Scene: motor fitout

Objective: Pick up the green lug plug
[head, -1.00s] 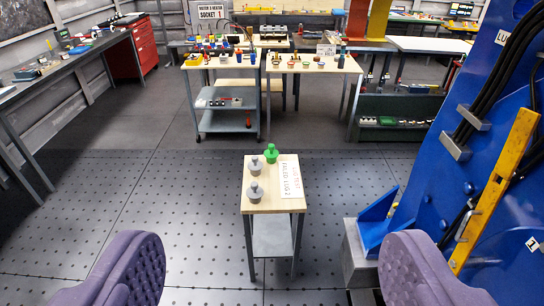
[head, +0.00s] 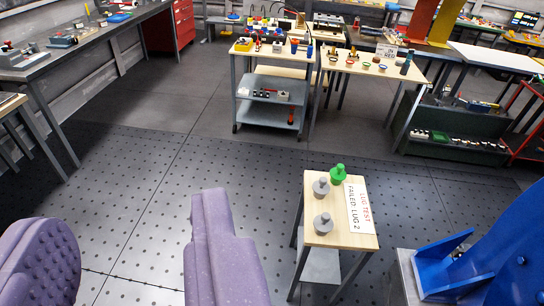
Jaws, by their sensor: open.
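The green lug plug (head: 338,174) stands upright at the back edge of a small wooden-topped stand (head: 345,239), right of the picture's middle. Two grey plugs of similar shape, one (head: 321,188) just in front of it and one (head: 323,224) nearer me, stand on the same top. My gripper (head: 150,250) shows as two purple padded fingers at the lower left, wide apart with nothing between them. It is to the left of the stand and nearer the camera, clear of the green plug.
A white label (head: 359,208) lies on the stand's right side. A blue metal frame (head: 490,255) is close on the right. A grey cart (head: 271,100) and work tables stand behind. The perforated floor left of the stand is clear.

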